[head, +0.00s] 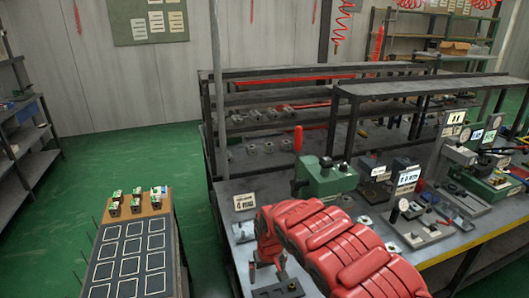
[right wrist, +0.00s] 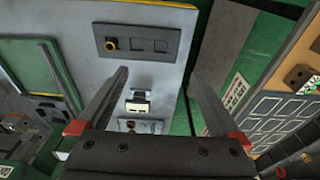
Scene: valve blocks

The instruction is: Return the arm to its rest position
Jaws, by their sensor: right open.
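My red right arm reaches over the grey workbench (head: 236,186) in the head view, with the right gripper (head: 266,268) low at its left end, partly hidden by the arm. In the right wrist view the right gripper (right wrist: 160,76) has its two fingers wide apart with nothing between the tips. Several small valve blocks (head: 136,200) stand on the wooden end of a side table, left of the arm. My left gripper is not in view.
A dark plate with square recesses (right wrist: 137,43) and a brass ring (right wrist: 110,45) lies on the bench below the gripper, near a small pale-topped block (right wrist: 138,104). A green machine (head: 325,177) stands behind the arm. Green floor (head: 110,165) is clear at left.

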